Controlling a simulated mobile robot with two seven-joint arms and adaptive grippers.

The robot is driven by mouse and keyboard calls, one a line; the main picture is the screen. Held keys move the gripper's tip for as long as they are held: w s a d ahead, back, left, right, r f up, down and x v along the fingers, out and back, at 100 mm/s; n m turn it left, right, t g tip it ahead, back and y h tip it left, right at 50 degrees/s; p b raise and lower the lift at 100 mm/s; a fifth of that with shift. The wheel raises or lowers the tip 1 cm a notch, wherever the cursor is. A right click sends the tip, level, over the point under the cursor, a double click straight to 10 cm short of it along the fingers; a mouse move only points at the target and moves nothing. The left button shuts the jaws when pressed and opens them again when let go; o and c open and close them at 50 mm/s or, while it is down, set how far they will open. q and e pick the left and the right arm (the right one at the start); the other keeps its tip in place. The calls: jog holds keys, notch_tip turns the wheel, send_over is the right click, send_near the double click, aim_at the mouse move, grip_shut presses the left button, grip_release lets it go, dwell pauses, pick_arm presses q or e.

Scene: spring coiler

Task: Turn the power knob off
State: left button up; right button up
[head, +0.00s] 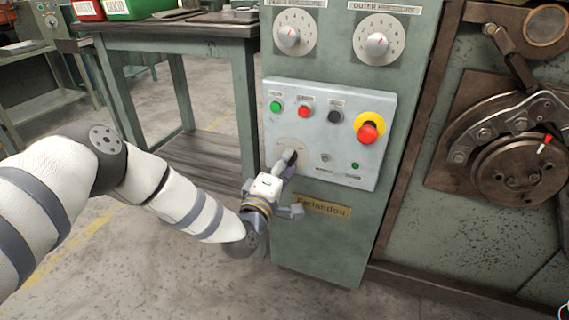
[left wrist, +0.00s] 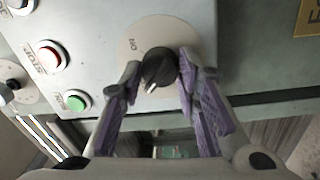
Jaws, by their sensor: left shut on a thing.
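The power knob (head: 292,153) is a small black knob at the lower left of the light grey control panel (head: 375,110). In the left wrist view the black knob (left wrist: 157,66) sits on a round pale plate (left wrist: 130,42) with an ON mark to its left. The knob's white pointer aims down and slightly left there, away from that mark. My left gripper (left wrist: 160,72) has its purple-padded fingers on both sides of the knob, shut on it. In the head view my left gripper (head: 288,162) partly hides the knob. My right gripper is not in view.
Green (head: 275,106), red (head: 305,111) and black (head: 335,116) buttons sit above the knob. A red emergency stop (head: 369,130) is at the panel's upper right. Two pressure dials (head: 290,35) are higher up. A workbench (head: 160,35) stands left of the cabinet.

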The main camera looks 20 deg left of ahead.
pick_arm(q)
jog(key=o, duration=1.2)
jog(key=shift+c, duration=0.2)
jog(key=shift+s, duration=0.1)
jog(key=s, duration=1.2)
jog(key=shift+a+f, duration=0.15)
jog(key=shift+f, duration=0.25)
jog(key=shift+w, duration=0.1)
